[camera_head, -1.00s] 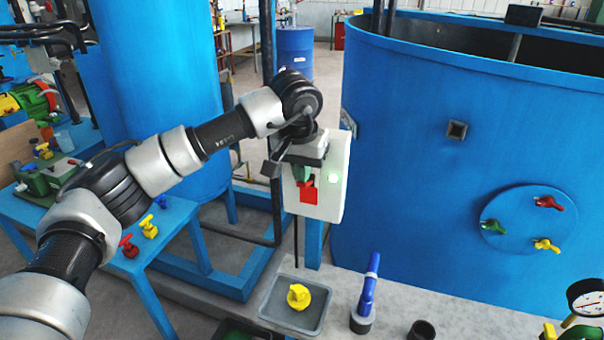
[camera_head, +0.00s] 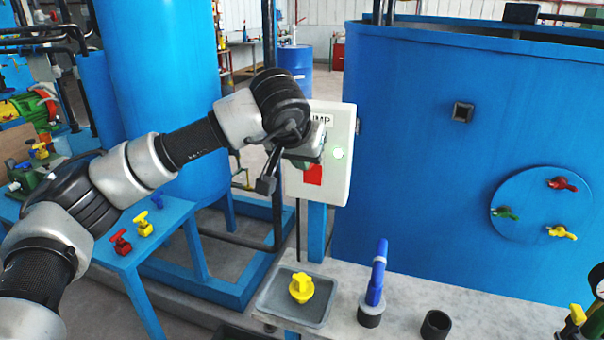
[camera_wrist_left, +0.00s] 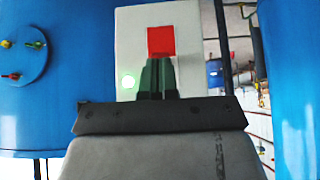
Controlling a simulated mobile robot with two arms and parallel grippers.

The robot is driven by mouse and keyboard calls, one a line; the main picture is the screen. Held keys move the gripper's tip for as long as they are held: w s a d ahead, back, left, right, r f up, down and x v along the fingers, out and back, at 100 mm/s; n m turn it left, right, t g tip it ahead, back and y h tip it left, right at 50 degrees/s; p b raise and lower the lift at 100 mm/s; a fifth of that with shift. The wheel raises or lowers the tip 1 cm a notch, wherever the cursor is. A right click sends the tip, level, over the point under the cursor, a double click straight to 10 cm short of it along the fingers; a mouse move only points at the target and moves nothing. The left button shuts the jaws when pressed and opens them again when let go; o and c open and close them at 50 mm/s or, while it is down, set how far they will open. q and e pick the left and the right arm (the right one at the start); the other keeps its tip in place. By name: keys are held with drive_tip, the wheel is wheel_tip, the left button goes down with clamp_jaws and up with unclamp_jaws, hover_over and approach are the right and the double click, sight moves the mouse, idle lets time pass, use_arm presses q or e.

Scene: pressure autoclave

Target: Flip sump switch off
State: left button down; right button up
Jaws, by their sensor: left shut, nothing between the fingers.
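The gripper is shut and empty, in front of the box, and hides part of the switch area. In the left wrist view the shut green fingertips (camera_wrist_left: 158,76) lie just under the red square (camera_wrist_left: 161,40) in the picture; whether they touch it I cannot tell. My right gripper is not in view.
A large blue tank (camera_head: 420,130) stands right of the box. Below are a grey tray (camera_head: 268,300) with a yellow valve (camera_head: 301,288) and an upright blue pipe (camera_head: 376,275). A blue table (camera_head: 177,215) with small valves is at left.

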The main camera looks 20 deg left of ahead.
use_arm(q)
drive_tip(key=t+b, duration=0.1)
drive_tip(key=b, duration=0.1)
drive_tip(key=f+t+b, duration=0.1)
drive_tip(key=b, duration=0.1)
drive_tip(key=shift+s+f+t, duration=0.15)
drive_tip(key=shift+f+t, duration=0.1)
drive_tip(key=shift+t, duration=0.05)
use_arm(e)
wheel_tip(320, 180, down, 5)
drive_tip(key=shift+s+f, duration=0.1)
use_arm(q)
drive_tip(key=shift+r, duration=0.1)
drive_tip(key=shift+r+p, duration=0.55)
drive_tip(key=shift+r, duration=0.15)
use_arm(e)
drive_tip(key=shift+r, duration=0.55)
